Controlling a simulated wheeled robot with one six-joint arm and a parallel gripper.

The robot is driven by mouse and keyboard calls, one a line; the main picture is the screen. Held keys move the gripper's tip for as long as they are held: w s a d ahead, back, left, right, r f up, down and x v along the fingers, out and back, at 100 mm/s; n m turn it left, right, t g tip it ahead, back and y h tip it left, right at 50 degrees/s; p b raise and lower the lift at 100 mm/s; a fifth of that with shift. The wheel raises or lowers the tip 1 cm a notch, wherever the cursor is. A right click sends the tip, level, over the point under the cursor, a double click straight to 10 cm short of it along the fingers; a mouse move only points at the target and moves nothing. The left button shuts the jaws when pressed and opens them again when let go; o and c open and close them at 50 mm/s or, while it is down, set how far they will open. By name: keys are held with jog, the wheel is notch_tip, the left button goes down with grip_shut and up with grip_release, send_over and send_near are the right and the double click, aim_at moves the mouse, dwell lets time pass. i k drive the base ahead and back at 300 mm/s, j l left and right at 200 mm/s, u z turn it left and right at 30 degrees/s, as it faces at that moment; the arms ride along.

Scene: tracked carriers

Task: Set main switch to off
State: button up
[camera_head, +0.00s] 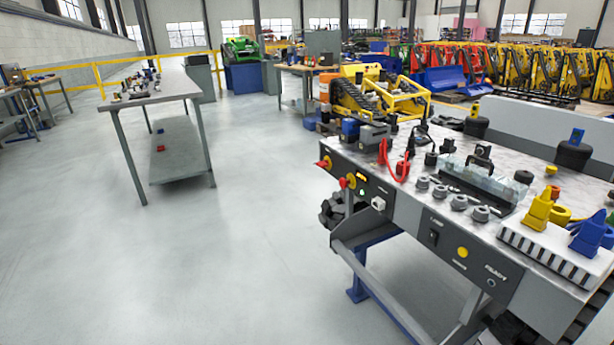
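A workbench with a dark front panel (400,210) stands at the right. Two red handles on yellow round plates sit at the panel's left end: one rotary switch (326,163) at the upper left, the other (348,181) just right of and below it. A black rocker switch (434,237) sits further right on the panel, with a yellow round button (463,252) beyond it. I cannot read which one is labelled main switch, nor tell their positions. My gripper does not show in this view.
A grey side table (160,88) with small parts stands at the left. The grey floor (235,250) between it and the workbench is clear. A front rail (385,290) juts out below the panel. Yellow and red machines stand behind.

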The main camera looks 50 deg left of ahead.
aim_at(321, 164)
jog(key=u, duration=1.1)
